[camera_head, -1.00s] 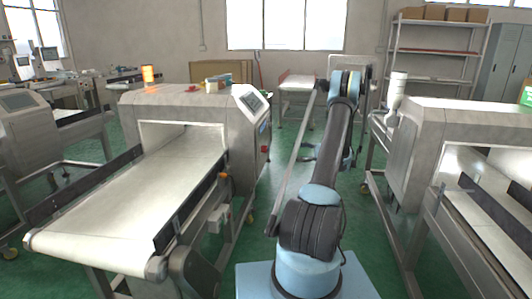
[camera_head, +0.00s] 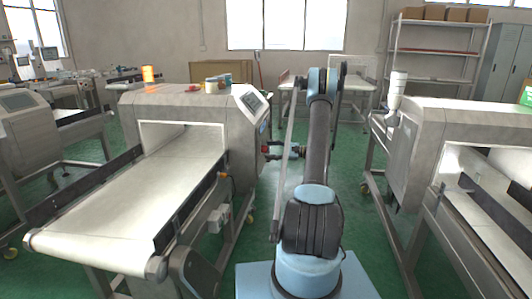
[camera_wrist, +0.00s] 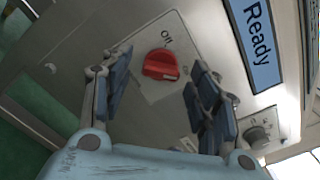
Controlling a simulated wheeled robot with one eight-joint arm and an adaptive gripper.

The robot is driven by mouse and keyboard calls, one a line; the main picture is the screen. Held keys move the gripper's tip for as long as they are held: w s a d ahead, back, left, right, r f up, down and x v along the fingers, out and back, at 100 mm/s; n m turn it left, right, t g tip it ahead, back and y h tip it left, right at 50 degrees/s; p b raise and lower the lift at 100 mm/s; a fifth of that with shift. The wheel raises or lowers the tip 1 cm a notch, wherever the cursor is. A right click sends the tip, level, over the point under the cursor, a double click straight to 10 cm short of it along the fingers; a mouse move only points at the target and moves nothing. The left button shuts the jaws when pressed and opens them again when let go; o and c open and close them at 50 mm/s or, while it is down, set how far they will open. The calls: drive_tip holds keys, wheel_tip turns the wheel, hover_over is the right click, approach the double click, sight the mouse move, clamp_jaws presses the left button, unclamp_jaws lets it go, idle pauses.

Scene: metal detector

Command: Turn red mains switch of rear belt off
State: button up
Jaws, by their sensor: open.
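The red rotary switch (camera_wrist: 160,65) sits on a grey plate on the metal detector's side, in the wrist view. An "Off" label is above it; the knob's bar lies roughly crosswise in the picture. My gripper (camera_wrist: 159,66) is open, with one blue-grey finger pad left of the knob and the other right of it. No contact with the knob is visible. In the head view my gripper (camera_head: 277,151) is at the right side of the left metal detector (camera_head: 180,108), where the red switch (camera_head: 265,149) is partly hidden.
The left conveyor belt (camera_head: 130,210) extends toward the front. Another detector (camera_head: 425,135) stands to the right, with green floor between.

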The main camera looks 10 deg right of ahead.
sight(264, 149)
drive_tip(key=shift+x, duration=1.3)
drive_tip(key=c, duration=1.1)
